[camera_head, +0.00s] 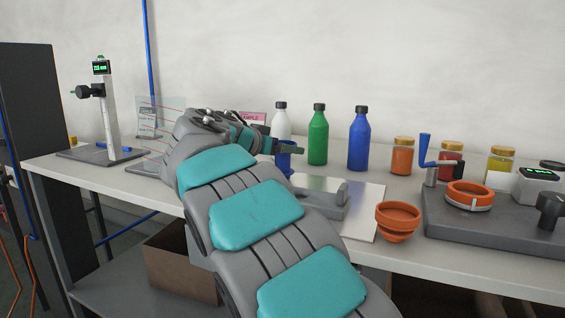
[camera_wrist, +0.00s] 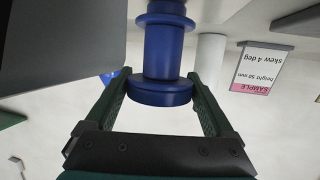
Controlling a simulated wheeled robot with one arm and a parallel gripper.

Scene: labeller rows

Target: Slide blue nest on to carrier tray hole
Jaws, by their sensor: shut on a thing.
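The blue nest (camera_wrist: 162,50) is a flanged, spool-like piece. In the wrist view my gripper (camera_wrist: 158,82) is shut on its wide flange, one green finger on each side. In the head view the blue nest (camera_head: 287,160) looks upright in my gripper (camera_head: 278,149), above the left end of a pale metal plate (camera_head: 366,196). A grey block (camera_head: 338,203) lies on that plate, partly behind my arm. I cannot make out a carrier tray hole in either view; my arm covers part of the plate.
An orange flanged cup (camera_head: 398,218) stands at the table's front edge. A dark grey base (camera_head: 470,226) at right carries an orange ring (camera_head: 470,194) and a blue-handled crank (camera_head: 424,150). White, green and blue bottles (camera_head: 359,142) stand behind. A pink-topped sample card (camera_wrist: 259,70) is near my gripper.

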